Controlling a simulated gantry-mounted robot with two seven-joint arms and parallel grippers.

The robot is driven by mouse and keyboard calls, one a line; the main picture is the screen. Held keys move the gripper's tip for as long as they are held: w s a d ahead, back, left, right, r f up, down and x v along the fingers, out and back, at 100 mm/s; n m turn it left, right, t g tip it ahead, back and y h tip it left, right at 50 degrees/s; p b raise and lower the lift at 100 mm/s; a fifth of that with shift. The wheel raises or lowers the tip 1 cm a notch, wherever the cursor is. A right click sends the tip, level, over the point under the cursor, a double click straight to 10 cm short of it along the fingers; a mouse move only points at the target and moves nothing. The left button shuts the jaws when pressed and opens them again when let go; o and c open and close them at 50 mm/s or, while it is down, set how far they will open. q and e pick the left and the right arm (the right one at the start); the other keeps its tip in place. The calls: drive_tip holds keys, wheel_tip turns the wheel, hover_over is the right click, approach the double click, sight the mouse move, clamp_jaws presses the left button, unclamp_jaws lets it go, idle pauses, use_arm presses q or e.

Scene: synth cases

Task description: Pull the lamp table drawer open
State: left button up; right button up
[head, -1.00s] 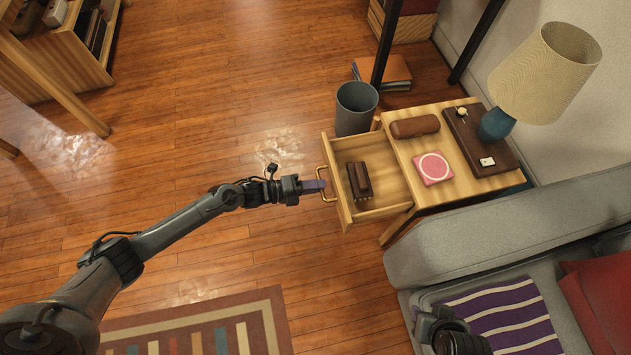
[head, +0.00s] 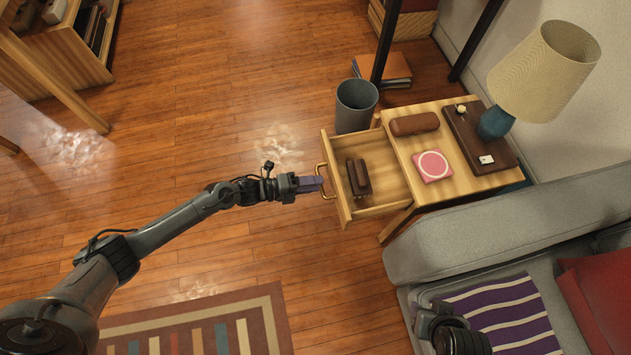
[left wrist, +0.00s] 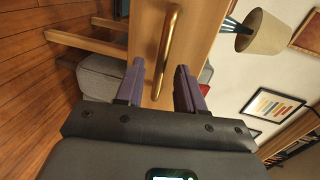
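The lamp table (head: 452,192) is light wood, and its drawer (head: 386,211) stands well open toward the left. A brass handle (head: 320,181) is on the drawer front; it also shows in the left wrist view (left wrist: 167,45). My left gripper (head: 318,184) is at the handle. In the left wrist view its purple fingers (left wrist: 160,78) are apart, with the handle's lower end between and just beyond them; I see no finger pressed on it. A dark brown object (head: 358,177) lies in the drawer.
A lamp (head: 547,72), a brown case (head: 414,124) and a pink box (head: 433,166) are on the table. A grey bin (head: 356,106) stands close behind the drawer. A grey sofa (head: 480,232) is in front of the table. The floor left of the drawer is clear.

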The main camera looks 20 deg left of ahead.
use_arm(q)
drive_tip(key=p+v, duration=0.3)
drive_tip(key=v, duration=0.6)
drive_tip(key=shift+s+a+r, duration=0.15)
drive_tip(key=shift+s+a, duration=0.05)
drive_tip(key=shift+a, duration=0.05)
